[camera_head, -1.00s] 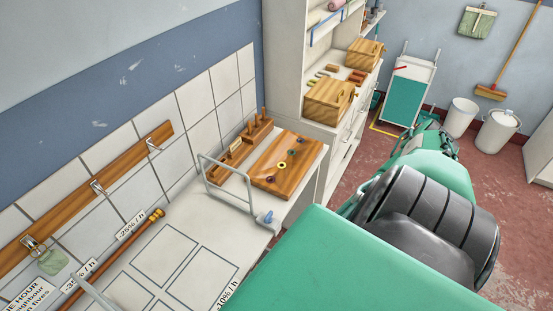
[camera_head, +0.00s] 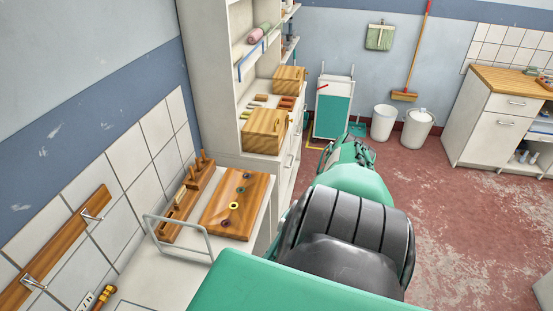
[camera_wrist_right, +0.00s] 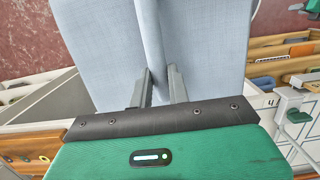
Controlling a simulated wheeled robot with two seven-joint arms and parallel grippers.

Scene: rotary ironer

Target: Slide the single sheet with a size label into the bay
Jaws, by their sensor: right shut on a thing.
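In the right wrist view, my right gripper (camera_wrist_right: 159,86) is shut on a pale blue sheet (camera_wrist_right: 208,45). The sheet spreads out beyond both fingers, with a raised fold running up its middle. No size label can be made out on it. At the right of this view are wooden-edged strips (camera_wrist_right: 285,50) with small dark marks, beside pale compartments. I cannot tell whether one of them is the bay. In the head view my right gripper and the sheet cannot be made out. My left gripper is not in view.
A wooden board (camera_head: 236,203) with coloured rings and a peg rack (camera_head: 180,205) sit on the left counter, behind a grey metal rail (camera_head: 180,233). Wooden boxes (camera_head: 265,130) stand on the shelf unit. A green-fronted cart (camera_head: 333,108) and white bins (camera_head: 384,122) stand at the back. Red floor lies open at right.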

